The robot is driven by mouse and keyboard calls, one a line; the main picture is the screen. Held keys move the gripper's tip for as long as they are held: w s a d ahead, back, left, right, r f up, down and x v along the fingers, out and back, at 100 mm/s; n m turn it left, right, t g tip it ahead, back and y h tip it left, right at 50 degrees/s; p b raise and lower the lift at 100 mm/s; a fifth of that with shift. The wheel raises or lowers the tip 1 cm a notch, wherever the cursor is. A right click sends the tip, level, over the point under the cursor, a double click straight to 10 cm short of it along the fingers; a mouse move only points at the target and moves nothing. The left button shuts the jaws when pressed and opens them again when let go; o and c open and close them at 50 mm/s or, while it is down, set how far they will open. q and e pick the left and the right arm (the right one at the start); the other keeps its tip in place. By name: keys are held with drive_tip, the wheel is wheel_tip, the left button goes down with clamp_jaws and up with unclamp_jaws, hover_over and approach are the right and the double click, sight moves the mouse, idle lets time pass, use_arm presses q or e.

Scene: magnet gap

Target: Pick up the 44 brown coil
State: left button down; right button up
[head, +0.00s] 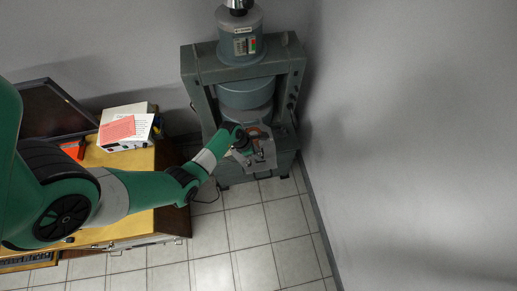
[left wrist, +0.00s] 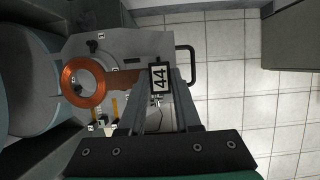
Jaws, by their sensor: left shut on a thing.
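The 44 brown coil is a copper-brown ring with a flat stem, and its ring (left wrist: 83,82) shows at the left of the left wrist view. Its stem runs right to a dark-framed white tag (left wrist: 159,79) reading 44. My left gripper (left wrist: 163,88) is shut on the coil at this tagged end. The ring lies over the grey plate of the press-like magnet, beside its round pole. In the head view my left gripper (head: 244,146) is at the front of the magnet, and only a bit of brown (head: 255,132) shows there. My right gripper is not in view.
The tall grey-green magnet frame (head: 190,75) stands against the wall, its uprights on both sides of the gap. A black handle (left wrist: 191,65) sticks out from the plate. A wooden desk (head: 120,160) with papers is at left. Tiled floor (head: 240,220) in front is clear.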

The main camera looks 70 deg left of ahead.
use_arm(q)
drive_tip(key=s+d+r+p, duration=0.6)
drive_tip(key=d+r+p, duration=0.1)
drive_tip(key=d+p, duration=0.2)
drive_tip(key=shift+s+d+p, duration=0.2)
drive_tip(key=shift+d+p, duration=0.1)
drive_tip(key=shift+p, duration=0.1)
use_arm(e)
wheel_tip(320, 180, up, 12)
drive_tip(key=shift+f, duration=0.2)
use_arm(q)
drive_tip(key=shift+f, duration=0.1)
